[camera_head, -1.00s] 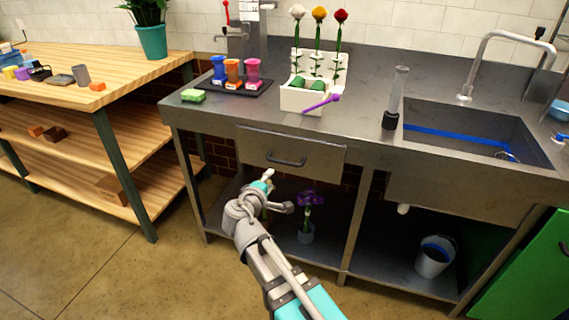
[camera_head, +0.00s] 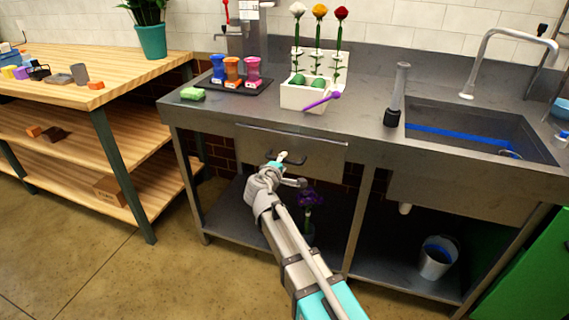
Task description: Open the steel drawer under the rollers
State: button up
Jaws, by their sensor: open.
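The steel drawer (camera_head: 325,152) sits under the front edge of the steel counter, below the white flower rack, and its front looks flush with the frame. Its dark bar handle (camera_head: 298,161) is partly hidden behind my gripper. My gripper (camera_head: 283,156) is open and at the handle in the picture, over its left and middle part. I cannot tell whether the fingers touch the bar or are around it. The rollers are the blue, orange and pink pieces (camera_head: 234,72) standing on a dark tray on the counter.
A green sponge (camera_head: 192,94) and a white rack (camera_head: 305,98) with three flowers stand on the counter, a purple tool (camera_head: 320,102) at its front. A sink (camera_head: 465,130) is right. Below are a purple flower (camera_head: 310,199) and a bucket (camera_head: 437,257). Floor left of my arm is clear.

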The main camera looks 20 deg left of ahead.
jog(key=shift+x, duration=0.85)
jog(key=shift+c, duration=0.2)
grip_shut()
